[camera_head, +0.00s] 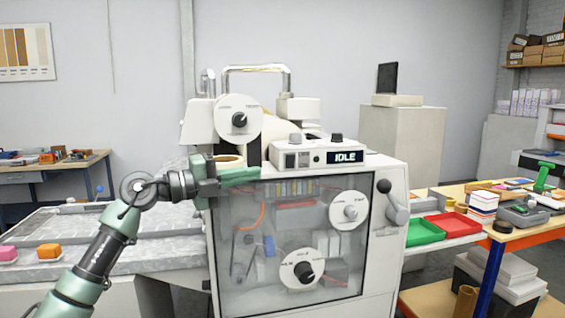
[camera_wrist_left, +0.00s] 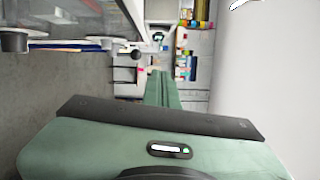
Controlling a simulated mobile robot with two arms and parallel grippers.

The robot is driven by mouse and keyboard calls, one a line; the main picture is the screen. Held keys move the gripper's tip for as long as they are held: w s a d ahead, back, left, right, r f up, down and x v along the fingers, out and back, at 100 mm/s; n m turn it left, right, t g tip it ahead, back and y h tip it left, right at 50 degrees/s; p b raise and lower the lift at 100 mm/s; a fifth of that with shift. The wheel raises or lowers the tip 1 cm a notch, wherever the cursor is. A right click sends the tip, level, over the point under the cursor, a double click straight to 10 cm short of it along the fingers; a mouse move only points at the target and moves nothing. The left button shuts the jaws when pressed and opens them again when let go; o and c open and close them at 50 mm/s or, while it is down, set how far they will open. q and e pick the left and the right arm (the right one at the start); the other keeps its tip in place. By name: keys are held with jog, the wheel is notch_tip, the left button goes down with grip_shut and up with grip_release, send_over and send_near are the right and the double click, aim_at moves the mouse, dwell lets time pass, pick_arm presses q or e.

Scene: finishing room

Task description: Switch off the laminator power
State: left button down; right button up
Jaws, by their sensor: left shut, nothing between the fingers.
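The laminator (camera_head: 385,250) is a large pale machine in the middle of the head view, with a clear front door. I cannot tell which is the power switch. My left gripper (camera_head: 257,174) is in front of the machine's upper left, just below and left of the control box. Its green fingers are shut and empty; they also show in the left wrist view (camera_wrist_left: 163,90). Contact with the machine cannot be told.
Round dials (camera_head: 239,121) sit on the upper left housing and the door. A black-handled lever (camera_head: 392,200) sticks out at the right. A grey bed (camera_head: 165,245) with small blocks lies left. A table (camera_head: 505,235) with green and red trays stands right.

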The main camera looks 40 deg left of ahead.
aim_at(283, 162)
pick_arm(q)
jog(key=w+p, duration=0.2)
jog(key=w, duration=0.1)
jog(key=w+d+p, duration=0.1)
jog(key=w+p, duration=0.1)
jog(key=w, duration=0.2)
jog(key=w+d+r+p, duration=0.1)
jog(key=w+p, duration=0.1)
jog(key=w, duration=0.1)
jog(key=shift+w+d, duration=0.1)
jog(key=shift+w, duration=0.3)
jog(key=shift+w+a+f, duration=0.15)
jog(key=shift+w+a, duration=0.15)
jog(key=shift+a, duration=0.05)
